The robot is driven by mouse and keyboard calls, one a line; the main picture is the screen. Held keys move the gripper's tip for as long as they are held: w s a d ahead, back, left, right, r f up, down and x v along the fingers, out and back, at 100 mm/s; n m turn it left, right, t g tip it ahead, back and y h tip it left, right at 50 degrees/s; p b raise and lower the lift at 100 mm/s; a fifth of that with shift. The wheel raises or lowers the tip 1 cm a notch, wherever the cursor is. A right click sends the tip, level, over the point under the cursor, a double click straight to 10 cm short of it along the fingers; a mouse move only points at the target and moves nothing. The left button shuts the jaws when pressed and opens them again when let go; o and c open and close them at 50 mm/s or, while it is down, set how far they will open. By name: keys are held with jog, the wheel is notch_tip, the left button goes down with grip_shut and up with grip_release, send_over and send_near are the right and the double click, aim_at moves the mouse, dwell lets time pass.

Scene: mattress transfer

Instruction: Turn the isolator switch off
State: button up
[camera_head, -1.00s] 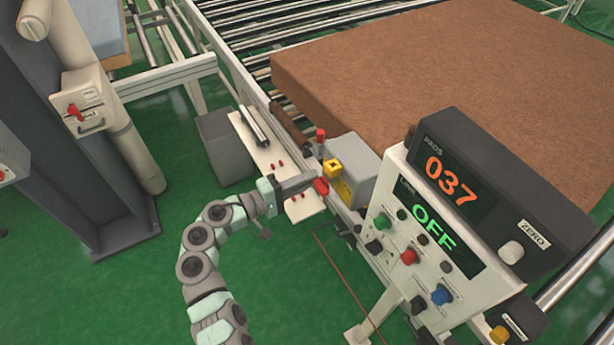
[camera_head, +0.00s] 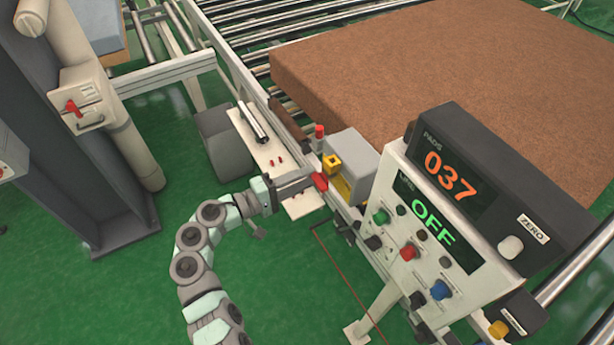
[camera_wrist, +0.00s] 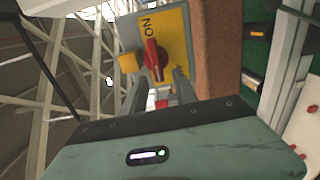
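The isolator switch is a red knob (camera_wrist: 153,58) on a yellow plate (camera_wrist: 174,34), seen in the wrist view. The knob stands nearly in line with the word ON at the plate's upper left. In the head view, the red knob (camera_head: 319,182) shows beside the yellow plate (camera_head: 341,189), left of the grey box. My gripper (camera_head: 306,182) is right at the knob. In the wrist view, my gripper (camera_wrist: 160,78) has its two fingers apart, one on each side of the knob's lower end. I cannot tell whether they touch it.
A control panel (camera_head: 398,162) with a 037 readout and green OFF text stands close on the right. A brown mattress (camera_head: 430,60) lies on the conveyor behind. A white shelf (camera_head: 262,150) with small red pegs is left of the switch. Green floor (camera_head: 130,270) is open at lower left.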

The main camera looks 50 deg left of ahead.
jog(key=v, duration=0.9)
jog(key=shift+s+b, duration=0.15)
jog(key=shift+b, duration=0.3)
